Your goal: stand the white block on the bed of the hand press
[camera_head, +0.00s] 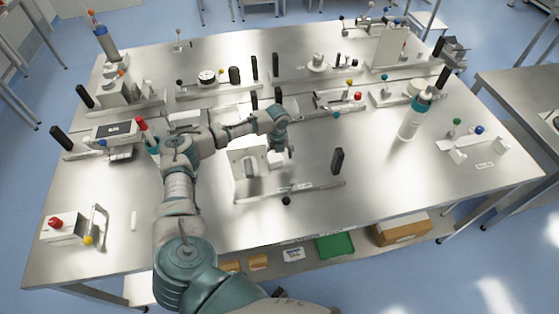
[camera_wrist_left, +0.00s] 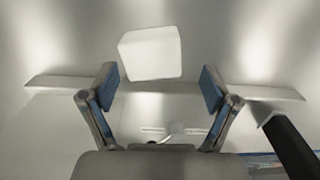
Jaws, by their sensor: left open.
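The white block (camera_wrist_left: 150,53) shows in the left wrist view as a pale, round-cornered box. It lies ahead of and between the fingertips, with space to either side. My left gripper (camera_wrist_left: 160,88) is open and empty. In the head view the gripper (camera_head: 285,153) points down over the middle of the table, beside an upright white panel (camera_head: 246,160). The block is hard to make out there against the gripper and panel. I cannot tell for certain which fixture is the hand press. My right gripper is not in view.
A long metal rail (camera_head: 312,188) lies in front of the gripper, with a black upright handle (camera_head: 337,160) nearby. A white-and-teal bottle (camera_head: 411,120) stands to the right. A red-knobbed fixture (camera_head: 63,229) is at the front left. The table is clear at the front right.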

